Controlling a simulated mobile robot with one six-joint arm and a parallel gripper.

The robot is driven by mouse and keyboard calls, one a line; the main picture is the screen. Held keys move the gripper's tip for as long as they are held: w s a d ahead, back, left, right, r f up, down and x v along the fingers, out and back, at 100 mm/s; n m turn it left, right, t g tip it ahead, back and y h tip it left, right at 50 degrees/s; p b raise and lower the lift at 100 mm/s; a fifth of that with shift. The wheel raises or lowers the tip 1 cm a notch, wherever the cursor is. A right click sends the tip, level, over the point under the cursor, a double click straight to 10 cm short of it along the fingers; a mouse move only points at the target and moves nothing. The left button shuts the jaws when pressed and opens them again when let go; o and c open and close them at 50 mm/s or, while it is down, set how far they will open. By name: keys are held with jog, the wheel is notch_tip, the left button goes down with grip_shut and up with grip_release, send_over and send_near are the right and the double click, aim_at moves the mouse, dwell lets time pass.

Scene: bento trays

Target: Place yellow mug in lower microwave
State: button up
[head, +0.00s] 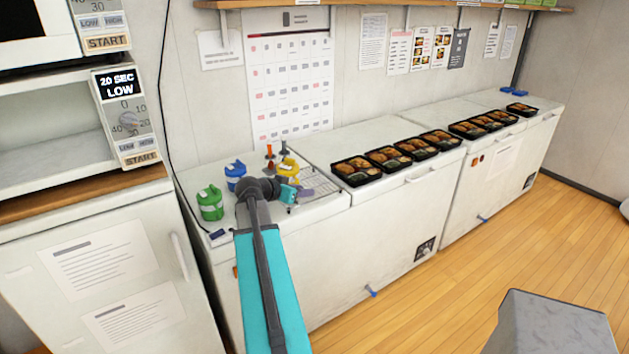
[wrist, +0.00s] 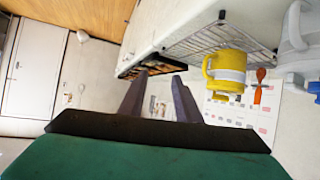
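My gripper (head: 303,194) is near the mug's front right. In the wrist view my gripper (wrist: 158,82) has its fingers apart with nothing between them. The lower microwave (head: 143,133) is at the left of the head view. Its cavity (head: 48,128) shows open and looks empty; no door is seen across it.
A green mug (head: 210,204) and a blue mug (head: 235,176) stand left of the yellow one. Several bento trays (head: 357,172) line the freezers. A hanging cable (head: 161,110) runs beside the microwave.

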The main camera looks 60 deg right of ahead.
jog(key=w+a+f+n+t+y+b, duration=0.1)
jog(key=w+a+f+n+y+b, duration=0.3)
jog(key=a+f, duration=1.3)
jog(key=w+a+f+n+t+y+b, duration=0.1)
jog(key=w+a+f+n+y, duration=0.35)
jog(key=a+f, duration=1.3)
jog(key=s+a+f+n+g+y+b, duration=0.1)
jog(key=s+a+f+n, duration=0.15)
jog(key=a+f, duration=0.5)
jog(key=s+a+f+n+g+b, duration=0.15)
jog(key=a+f+n, duration=0.25)
jog(key=a+f, duration=0.4)
jog(key=s+a+f+n+g+y, duration=0.1)
jog(key=s+a+f+n, duration=0.1)
jog(key=s+a+f, duration=0.2)
jog(key=s+a+f+n+g+y+b, duration=0.1)
jog(key=s+a+f+n, duration=0.2)
jog(key=s+a, duration=0.7)
jog(key=a+f, duration=0.1)
jog(key=a, duration=0.2)
jog(key=shift+a+b, duration=0.3)
jog(key=shift+a, duration=0.05)
